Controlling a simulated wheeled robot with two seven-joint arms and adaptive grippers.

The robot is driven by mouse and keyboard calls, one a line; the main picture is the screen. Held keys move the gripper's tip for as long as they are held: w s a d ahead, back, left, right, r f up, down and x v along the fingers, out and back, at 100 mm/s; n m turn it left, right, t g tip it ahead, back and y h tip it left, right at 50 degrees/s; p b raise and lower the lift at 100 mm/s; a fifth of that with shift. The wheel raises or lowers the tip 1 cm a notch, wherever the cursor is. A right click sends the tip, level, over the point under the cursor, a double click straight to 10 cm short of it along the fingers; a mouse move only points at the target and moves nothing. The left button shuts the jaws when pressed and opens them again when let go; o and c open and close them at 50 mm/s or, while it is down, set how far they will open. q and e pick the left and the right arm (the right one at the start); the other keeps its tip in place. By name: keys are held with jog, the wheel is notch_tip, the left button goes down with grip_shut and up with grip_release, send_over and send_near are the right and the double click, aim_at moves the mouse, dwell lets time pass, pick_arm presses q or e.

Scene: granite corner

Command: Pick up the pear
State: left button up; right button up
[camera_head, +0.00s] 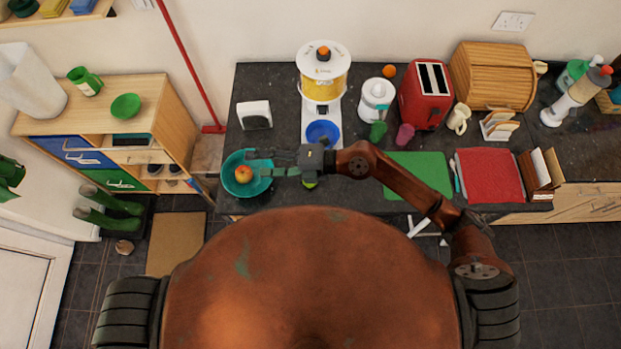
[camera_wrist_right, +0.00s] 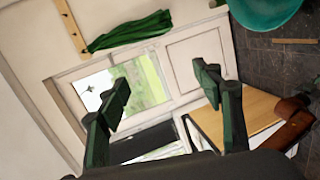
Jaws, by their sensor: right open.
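My right gripper (camera_head: 258,164) points left, with its open fingers over the teal bowl (camera_head: 265,185) at the left end of the counter. A round orange-red fruit (camera_head: 243,174) lies in the bowl, close to the fingertips. A small yellow-green thing (camera_head: 310,185) shows just below my right wrist; it may be the pear, but most of it is hidden. In the right wrist view the gripper (camera_wrist_right: 162,88) is open with nothing between its fingers, and the bowl (camera_wrist_right: 262,10) shows at the top right. My left gripper is not in view.
A dispenser (camera_head: 323,85) with a blue bowl (camera_head: 322,132) stands behind my right wrist. A white jar (camera_head: 377,95), green cup (camera_head: 377,131), pink cup (camera_head: 405,136) and red toaster (camera_head: 426,95) stand to the right. A green board (camera_head: 418,172) lies flat near the front edge.

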jog(key=w+d+f+n+h, duration=0.1)
jog(key=w+d+f+h, duration=0.2)
jog(key=d+f+h, duration=0.45)
jog(key=w+d+f+n+h, duration=0.1)
jog(key=w+d+f+h, duration=0.25)
jog(key=d+f, duration=0.65)
jog(key=shift+h, duration=0.3)
jog(key=p+x, duration=0.1)
jog(key=x, duration=0.1)
jog(key=a+x, duration=0.1)
jog(key=x, duration=0.2)
jog(key=p+x, duration=0.1)
jog(key=x, duration=0.2)
jog(key=shift+s+a+r+p, duration=0.2)
jog(key=shift+s+a+p, duration=0.05)
jog(key=shift+s+p, duration=0.1)
jog(key=shift+w+a+f, duration=0.15)
jog(key=shift+f, duration=0.35)
jog(key=shift+c, duration=0.6)
jog(key=c, duration=1.2)
